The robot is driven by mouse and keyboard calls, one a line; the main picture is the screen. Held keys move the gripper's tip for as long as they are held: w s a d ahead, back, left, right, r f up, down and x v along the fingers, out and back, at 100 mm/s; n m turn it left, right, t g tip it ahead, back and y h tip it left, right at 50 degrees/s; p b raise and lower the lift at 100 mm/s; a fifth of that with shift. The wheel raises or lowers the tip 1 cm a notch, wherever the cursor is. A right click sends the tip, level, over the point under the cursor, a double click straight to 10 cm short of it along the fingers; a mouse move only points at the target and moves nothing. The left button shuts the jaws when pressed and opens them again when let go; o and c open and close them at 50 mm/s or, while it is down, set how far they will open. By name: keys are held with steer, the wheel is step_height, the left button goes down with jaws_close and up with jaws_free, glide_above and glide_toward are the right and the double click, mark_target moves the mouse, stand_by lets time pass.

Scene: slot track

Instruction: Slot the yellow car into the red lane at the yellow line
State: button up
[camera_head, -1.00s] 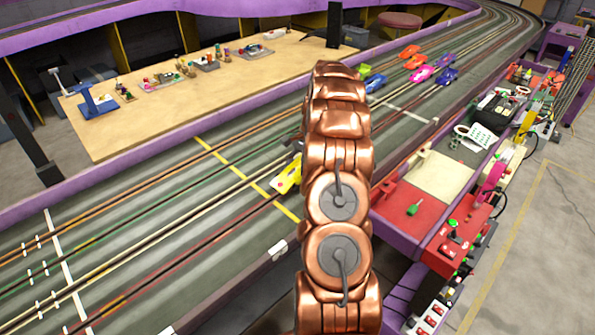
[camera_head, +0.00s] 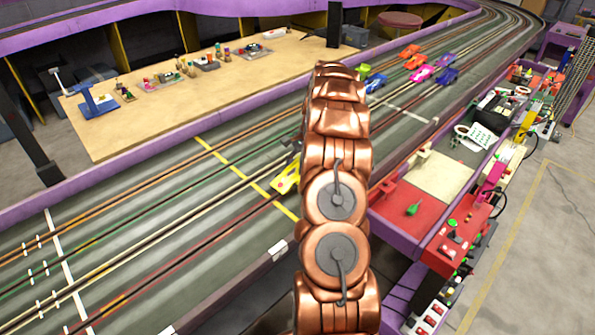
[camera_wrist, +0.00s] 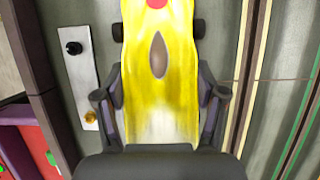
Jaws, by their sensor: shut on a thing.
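The yellow car (camera_head: 286,179) shows beside my arm in the head view, just right of the yellow line (camera_head: 232,165) painted across the track. In the picture it sits a little above the red lane (camera_head: 232,226), toward the cream lane. In the wrist view the yellow car (camera_wrist: 158,95) lies between the two fingers of my gripper (camera_wrist: 164,97), which are shut on its sides. The slot under the car is hidden, and I cannot tell how high the car is. My arm hides most of the gripper in the head view.
Several other cars, such as the pink one (camera_head: 422,73), stand farther up the track. The purple track wall (camera_head: 240,287) runs along the near side. A red and cream workbench (camera_head: 440,178) stands right of my arm. The track left of the yellow line is free of cars.

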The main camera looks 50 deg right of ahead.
steer(key=shift+f, duration=1.1)
steer(key=o, duration=1.4)
steer(key=shift+c, duration=0.2)
steer(key=v, duration=0.9)
steer(key=shift+d+r, duration=0.1)
steer(key=shift+v, duration=1.4)
